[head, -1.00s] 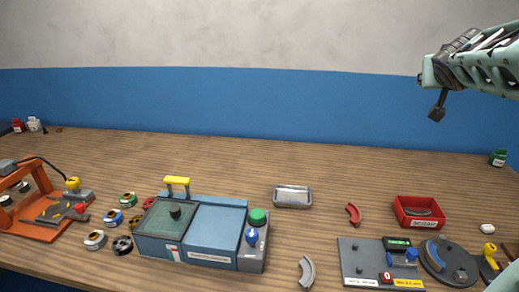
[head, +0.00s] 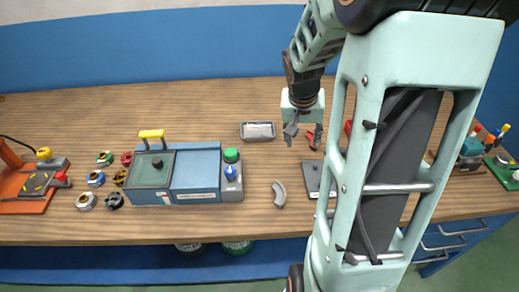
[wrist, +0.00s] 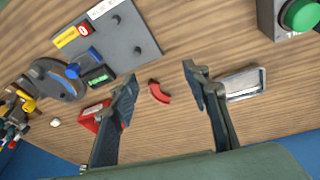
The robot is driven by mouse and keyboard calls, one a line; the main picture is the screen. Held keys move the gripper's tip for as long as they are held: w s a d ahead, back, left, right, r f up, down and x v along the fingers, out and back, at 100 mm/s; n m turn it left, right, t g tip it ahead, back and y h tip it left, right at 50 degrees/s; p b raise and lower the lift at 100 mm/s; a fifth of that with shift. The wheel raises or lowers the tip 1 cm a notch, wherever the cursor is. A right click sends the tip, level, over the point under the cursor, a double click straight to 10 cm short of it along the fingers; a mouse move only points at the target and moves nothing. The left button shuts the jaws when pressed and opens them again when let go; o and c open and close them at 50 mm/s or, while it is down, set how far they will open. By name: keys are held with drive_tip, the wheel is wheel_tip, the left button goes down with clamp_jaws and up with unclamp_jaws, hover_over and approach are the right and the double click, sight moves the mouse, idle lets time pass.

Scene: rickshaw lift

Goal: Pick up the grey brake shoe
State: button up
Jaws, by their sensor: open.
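The grey brake shoe (head: 279,194) is a curved grey piece lying flat on the wooden bench, near the front edge in the head view. It does not show in the wrist view. My gripper (head: 304,136) is open and empty above the bench, behind and a little right of the grey shoe in the head view. In the wrist view my gripper (wrist: 160,80) has its two fingers spread wide. A red brake shoe (wrist: 159,92) lies on the bench between them in that picture, not held.
A metal tray (head: 258,131) and a blue-grey box with a green button (head: 231,155) stand left of my gripper. A grey plate (wrist: 108,38) with pegs and a red bin (wrist: 88,118) are on the other side. Bench around the grey shoe is clear.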

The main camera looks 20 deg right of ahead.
drive_tip(key=s+a+f+g+y+p, duration=0.1)
drive_tip(key=s+a+f+g+y, duration=0.15)
drive_tip(key=s+a, duration=0.5)
hover_over(281, 194)
drive_tip(key=f, duration=0.5)
drive_tip(key=shift+s+a+f, duration=0.1)
drive_tip(key=shift+a, duration=0.2)
drive_tip(key=shift+d+f, duration=0.15)
drive_tip(key=shift+f, duration=1.35)
drive_tip(key=shift+d+f, duration=0.1)
drive_tip(key=shift+f, duration=1.35)
drive_tip(key=shift+c, duration=0.2)
clamp_jaws()
